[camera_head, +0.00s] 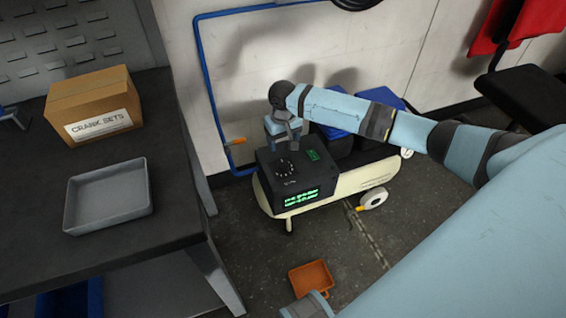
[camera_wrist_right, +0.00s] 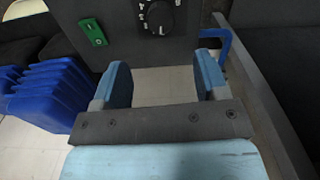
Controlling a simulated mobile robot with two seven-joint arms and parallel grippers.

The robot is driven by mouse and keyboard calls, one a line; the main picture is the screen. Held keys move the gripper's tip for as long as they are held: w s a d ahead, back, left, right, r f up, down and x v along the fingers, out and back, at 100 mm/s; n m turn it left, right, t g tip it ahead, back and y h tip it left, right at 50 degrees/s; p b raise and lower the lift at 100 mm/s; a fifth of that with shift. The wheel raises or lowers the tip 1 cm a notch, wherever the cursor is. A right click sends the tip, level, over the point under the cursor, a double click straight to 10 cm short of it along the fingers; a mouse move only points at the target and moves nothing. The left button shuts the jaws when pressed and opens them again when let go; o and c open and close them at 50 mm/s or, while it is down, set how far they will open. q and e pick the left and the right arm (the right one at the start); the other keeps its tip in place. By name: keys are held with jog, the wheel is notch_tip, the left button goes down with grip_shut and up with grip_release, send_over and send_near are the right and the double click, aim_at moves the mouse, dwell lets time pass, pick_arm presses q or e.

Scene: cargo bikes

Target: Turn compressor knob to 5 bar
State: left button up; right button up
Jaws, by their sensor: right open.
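The compressor (camera_head: 340,190) stands on the floor against the wall, with a cream tank and a black control box (camera_head: 290,178) on its left part. The black knob (camera_head: 284,167) sits on the top face of the box, with white marks around it; its setting is too small to read. The knob also shows at the top of the right wrist view (camera_wrist_right: 160,14). My right gripper (camera_wrist_right: 165,80) is open and empty. In the head view my right gripper (camera_head: 284,140) is just behind the knob, apart from it. My left gripper is not identifiable.
A green switch (camera_head: 313,155) sits beside the knob, and a green display (camera_head: 300,198) is on the box front. Blue ribbed parts (camera_wrist_right: 62,90) stand close by. A dark workbench (camera_head: 165,180) holds a grey tray (camera_head: 108,228) and a cardboard box (camera_head: 95,88). An orange tray (camera_head: 310,278) lies on the floor.

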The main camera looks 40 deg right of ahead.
aim_at(283, 164)
notch_tip(283, 164, down, 6)
jog(key=shift+f+b, duration=0.2)
jog(key=shift+b, duration=0.6)
notch_tip(283, 164, down, 3)
jog(key=shift+f+b, duration=0.2)
jog(key=shift+b, duration=0.3)
pick_arm(q)
jog(key=r, duration=0.1)
jog(key=w+d+r+t, duration=0.1)
jog(key=d+r+t+h, duration=0.1)
jog(key=shift+w, duration=0.35)
pick_arm(e)
jog(key=shift+f, duration=0.3)
jog(key=shift+a, duration=0.1)
jog(key=c, duration=0.9)
pick_arm(q)
jog(key=shift+a+r, duration=0.1)
jog(key=shift+r, duration=0.05)
